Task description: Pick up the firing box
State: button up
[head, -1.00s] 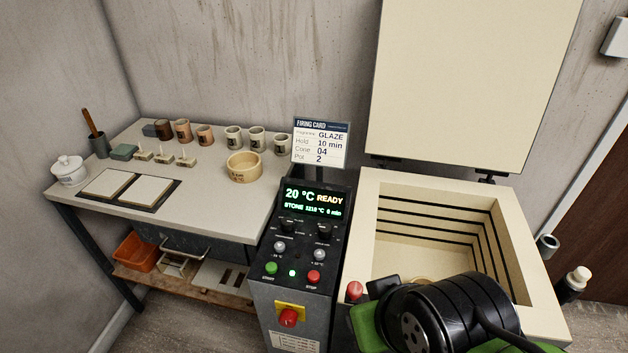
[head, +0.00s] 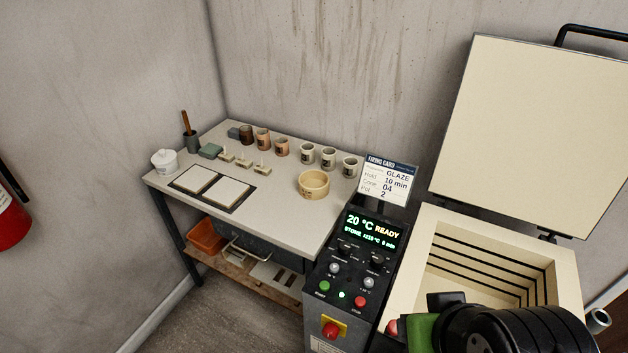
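A round, open, cream-coloured container with small dark lettering on its side, which looks like the firing box (head: 313,186), stands upright on the right part of the worktable (head: 285,219). Nothing touches it, and its inside looks empty from here. My black and green arm shows at the lower right, in front of the kiln. No gripper fingers can be made out, so I cannot see where the gripper stands relative to the box.
The open kiln (head: 408,262) stands right, its lid (head: 535,130) raised. The control panel (head: 341,300) reads 20 °C READY. A firing card (head: 388,182) says GLAZE, 10 min, 04, pot 2. Several cups line the table's back. A lidded white jar (head: 165,163) stands left.

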aim_at(313, 184)
jog(key=i+j, duration=0.1)
jog(key=j, duration=0.55)
jog(key=i+j, duration=0.1)
jog(key=j, duration=0.55)
jog(key=i+j, duration=1.05)
jog(key=i, duration=0.1)
